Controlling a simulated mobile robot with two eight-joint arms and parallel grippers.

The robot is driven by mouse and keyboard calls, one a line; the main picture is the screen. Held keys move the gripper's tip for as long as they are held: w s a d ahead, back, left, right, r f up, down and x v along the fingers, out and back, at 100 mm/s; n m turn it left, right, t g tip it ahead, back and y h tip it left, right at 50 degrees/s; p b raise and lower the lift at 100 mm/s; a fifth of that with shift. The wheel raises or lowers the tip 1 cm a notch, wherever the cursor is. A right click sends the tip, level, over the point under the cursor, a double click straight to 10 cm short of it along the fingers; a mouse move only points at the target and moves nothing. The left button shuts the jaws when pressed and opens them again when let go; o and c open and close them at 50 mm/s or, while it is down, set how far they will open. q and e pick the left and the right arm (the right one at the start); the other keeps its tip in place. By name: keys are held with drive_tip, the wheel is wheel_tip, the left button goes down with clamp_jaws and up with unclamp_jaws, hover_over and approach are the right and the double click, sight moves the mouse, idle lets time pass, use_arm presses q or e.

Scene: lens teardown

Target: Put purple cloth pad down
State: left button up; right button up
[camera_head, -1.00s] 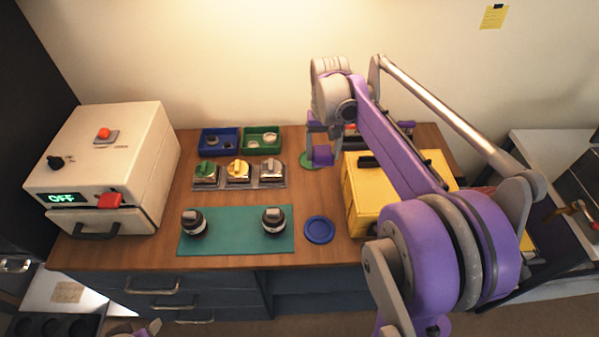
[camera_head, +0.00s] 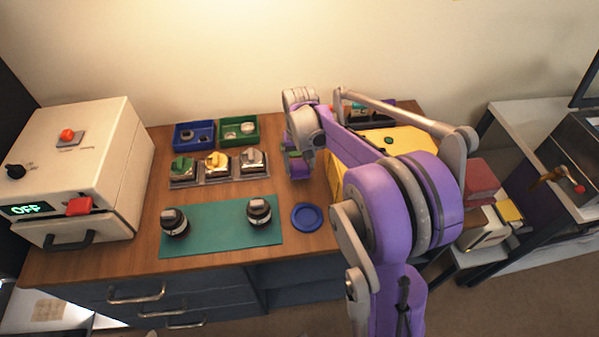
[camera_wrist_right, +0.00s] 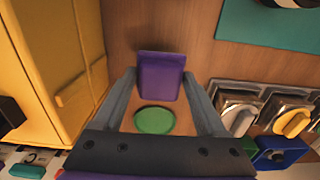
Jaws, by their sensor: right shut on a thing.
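My right gripper (camera_head: 298,166) is over the bare wood to the left of the yellow case and behind the blue disc. In the right wrist view its two fingers (camera_wrist_right: 161,76) are shut on the purple cloth pad (camera_wrist_right: 160,77), holding it by its sides. The pad (camera_head: 299,171) shows only in part in the head view, below the wrist. Whether it touches the table I cannot tell. A round green disc (camera_wrist_right: 155,120) lies on the table beside the pad in the wrist view. The left gripper is not in view.
The yellow case (camera_wrist_right: 45,70) stands close to one finger. Three switch-like blocks (camera_head: 217,167), blue (camera_head: 194,146) and green (camera_head: 239,142) trays, a teal mat (camera_head: 220,232) with two dark lens parts, and a blue disc (camera_head: 306,217) are nearby. A white machine (camera_head: 100,150) stands at left.

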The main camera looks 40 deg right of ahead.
sight(299, 172)
drive_tip(key=shift+w+f, duration=0.1)
drive_tip(key=shift+f, duration=1.65)
drive_tip(key=shift+f, duration=0.1)
drive_tip(key=o, duration=1.1)
drive_tip(key=shift+o, duration=0.2)
wheel_tip(299, 172, up, 12)
drive_tip(key=shift+r+p, duration=0.1)
drive_tip(key=shift+p, duration=0.25)
drive_tip(key=s+a+f+n+t, duration=0.2)
drive_tip(key=s+a+f+n, duration=0.1)
drive_tip(key=s+a, duration=0.5)
drive_tip(key=s+a+f+n+t, duration=0.2)
drive_tip(key=s+a+f+t, duration=0.1)
drive_tip(key=s+a, duration=0.6)
drive_tip(key=shift+s+a+n, duration=0.3)
drive_tip(key=shift+a+n, duration=0.1)
